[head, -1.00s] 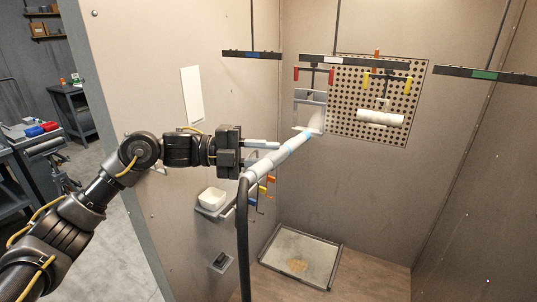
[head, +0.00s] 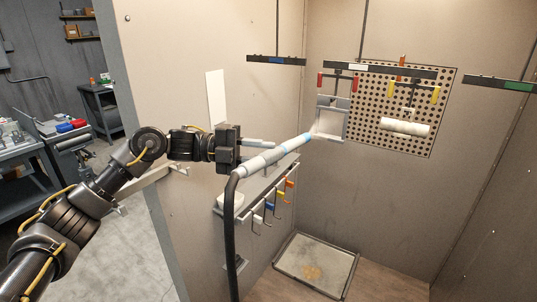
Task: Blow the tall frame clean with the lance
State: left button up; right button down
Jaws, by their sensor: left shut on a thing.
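My left gripper (head: 258,152) is shut on the lance (head: 283,152), a pale grey tube with a light blue band and a black hose (head: 231,225) hanging from its rear end. The lance points right and away into the booth. The tall frame (head: 345,118), a grey open rectangle, hangs upright under the dark bar with a white label (head: 366,67), beside red clips. In the picture the lance tip lies at the frame's lower left side; I cannot tell whether they touch. A pale patch shows inside the frame. My right gripper is not in view.
A white roll (head: 405,128) hangs under yellow clips before the perforated panel (head: 425,85). Bars with blue (head: 276,60) and green (head: 514,86) labels hang either side. Coloured hooks (head: 270,206) line a shelf on the left wall. A tray (head: 290,262) lies on the floor.

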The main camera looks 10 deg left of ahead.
pick_arm(q)
jog(key=shift+w+a, duration=0.3)
jog(key=shift+a, duration=0.5)
jog(key=shift+w+a, duration=0.35)
jog(key=shift+a, duration=0.4)
jog(key=shift+w+a, duration=0.3)
jog(key=shift+a, duration=0.5)
jog(key=s+a+b, duration=0.2)
jog(key=s+a, duration=0.3)
jog(key=s, duration=0.7)
jog(key=shift+b, duration=0.3)
jog(key=shift+o, duration=1)
jog(key=shift+d, duration=0.1)
grip_shut()
